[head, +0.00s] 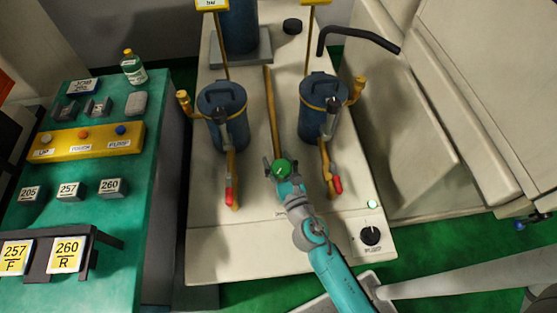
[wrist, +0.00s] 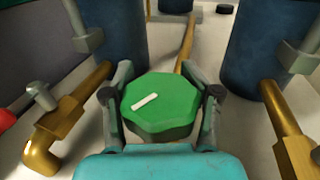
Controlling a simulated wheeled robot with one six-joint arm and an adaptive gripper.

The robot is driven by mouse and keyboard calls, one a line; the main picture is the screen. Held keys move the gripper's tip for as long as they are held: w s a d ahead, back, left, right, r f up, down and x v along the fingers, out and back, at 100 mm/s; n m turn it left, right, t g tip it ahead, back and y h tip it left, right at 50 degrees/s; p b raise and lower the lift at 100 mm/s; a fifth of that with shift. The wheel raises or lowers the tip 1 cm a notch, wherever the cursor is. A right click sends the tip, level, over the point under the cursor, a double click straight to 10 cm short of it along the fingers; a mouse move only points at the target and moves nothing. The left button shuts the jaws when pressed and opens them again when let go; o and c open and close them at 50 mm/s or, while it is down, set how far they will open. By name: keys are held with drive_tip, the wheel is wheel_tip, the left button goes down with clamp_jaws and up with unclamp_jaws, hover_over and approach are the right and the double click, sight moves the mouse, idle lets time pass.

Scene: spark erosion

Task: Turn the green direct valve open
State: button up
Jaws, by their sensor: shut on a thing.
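The green direct valve (head: 281,168) is a knob at the near end of the middle brass pipe (head: 271,110), between two blue canisters. In the wrist view the green valve (wrist: 160,106) is an eight-sided knob with a white mark slanting up to the right on its top. My gripper (head: 280,170) is shut on it, with one finger on its left side and one on its right. The valve's stem is hidden.
Blue canisters (head: 222,105) and (head: 312,115) stand left and right of the pipe. Red-handled brass valves (head: 229,195) and (head: 337,185) flank my gripper closely. A black dial (head: 370,236) is on the front right. A green table (head: 120,215) with labelled blocks stands left.

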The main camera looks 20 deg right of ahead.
drive_tip(key=shift+s+f, duration=0.1)
drive_tip(key=shift+f, duration=0.05)
idle(0.7)
drive_tip(key=o, duration=1)
drive_tip(key=shift+s+a, duration=0.15)
drive_tip(key=shift+s, duration=2.85)
drive_tip(key=shift+s+a, duration=0.15)
drive_tip(key=shift+s, duration=2.8)
